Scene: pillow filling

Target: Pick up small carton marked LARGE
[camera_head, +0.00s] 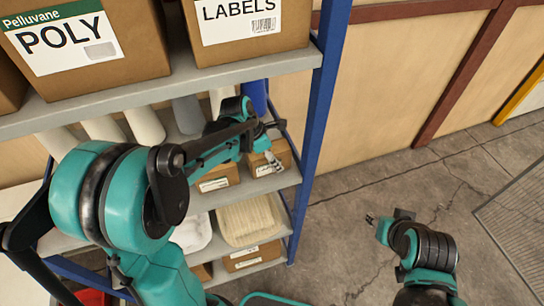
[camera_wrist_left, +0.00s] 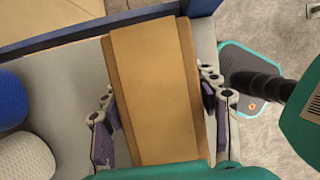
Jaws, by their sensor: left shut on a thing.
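A small brown carton (camera_head: 256,163) is at the right end of the middle shelf. The writing on its label is too small to read. My left gripper (camera_head: 272,158) reaches to it from above. In the left wrist view the same carton (camera_wrist_left: 152,60) fills the space between the two fingers of my left gripper (camera_wrist_left: 160,100), one on each side. It is shut on the carton. I cannot tell whether the carton is lifted off the shelf. My right gripper (camera_head: 371,220) is away over the floor at the right, small in view; its jaws are unclear.
Another small carton (camera_head: 217,180) sits just left on the middle shelf. A blue post (camera_head: 318,130) stands right of the held carton. Large cartons marked POLY (camera_head: 130,70) and LABELS (camera_head: 235,52) sit on the shelf above. Blue and white rolls (camera_wrist_left: 22,155) lie nearby. The floor (camera_head: 400,170) at right is mostly open.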

